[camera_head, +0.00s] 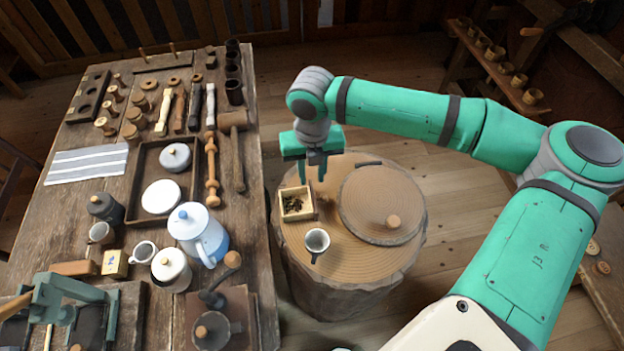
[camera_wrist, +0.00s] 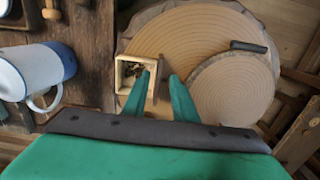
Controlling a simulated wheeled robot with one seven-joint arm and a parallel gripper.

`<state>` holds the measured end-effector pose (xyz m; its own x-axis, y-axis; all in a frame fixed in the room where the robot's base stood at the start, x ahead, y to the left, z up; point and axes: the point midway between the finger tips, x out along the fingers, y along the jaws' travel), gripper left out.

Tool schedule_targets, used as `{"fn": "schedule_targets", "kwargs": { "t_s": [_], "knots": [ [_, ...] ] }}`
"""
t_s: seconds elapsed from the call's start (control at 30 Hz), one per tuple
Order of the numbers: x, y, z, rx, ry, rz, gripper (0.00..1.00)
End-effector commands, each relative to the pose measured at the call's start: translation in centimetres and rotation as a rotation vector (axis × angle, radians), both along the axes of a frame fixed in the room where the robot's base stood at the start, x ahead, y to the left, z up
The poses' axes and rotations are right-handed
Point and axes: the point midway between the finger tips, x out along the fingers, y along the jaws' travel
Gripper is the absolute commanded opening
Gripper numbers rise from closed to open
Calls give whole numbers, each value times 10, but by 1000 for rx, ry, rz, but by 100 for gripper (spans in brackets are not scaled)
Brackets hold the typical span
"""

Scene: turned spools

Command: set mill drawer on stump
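The mill drawer (camera_head: 297,203), a small pale wooden box with dark bits inside, rests on the left side of the stump (camera_head: 345,270). In the wrist view the drawer (camera_wrist: 127,74) is beside the left finger, with its darker end panel (camera_wrist: 152,88) showing between the fingers. My gripper (camera_head: 313,178) is just above the drawer's right end, pointing down. Its two green fingers (camera_wrist: 162,78) are apart, and I see no grip on the drawer. The stump's top (camera_wrist: 185,30) fills the upper wrist view.
A dark short bar (camera_head: 368,163) lies at the back. The crowded workbench (camera_head: 255,240) is close on the left.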

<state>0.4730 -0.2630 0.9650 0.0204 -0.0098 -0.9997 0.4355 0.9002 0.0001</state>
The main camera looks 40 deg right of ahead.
Motion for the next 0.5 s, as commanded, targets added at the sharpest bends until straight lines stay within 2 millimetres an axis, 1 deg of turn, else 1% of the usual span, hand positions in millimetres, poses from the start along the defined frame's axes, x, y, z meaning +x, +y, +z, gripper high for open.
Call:
{"fn": "schedule_targets", "kwargs": {
  "t_s": [0.03,0.2,0.3,0.4,0.5],
  "knots": [
    [0,0,11,0,-2,0,25],
    [0,1,45,-1,-3,2,25],
    [0,1,60,0,-1,1,25],
    [-1,1,71,0,0,0,25],
    [-2,1,78,0,0,0,25]
  ]
}}
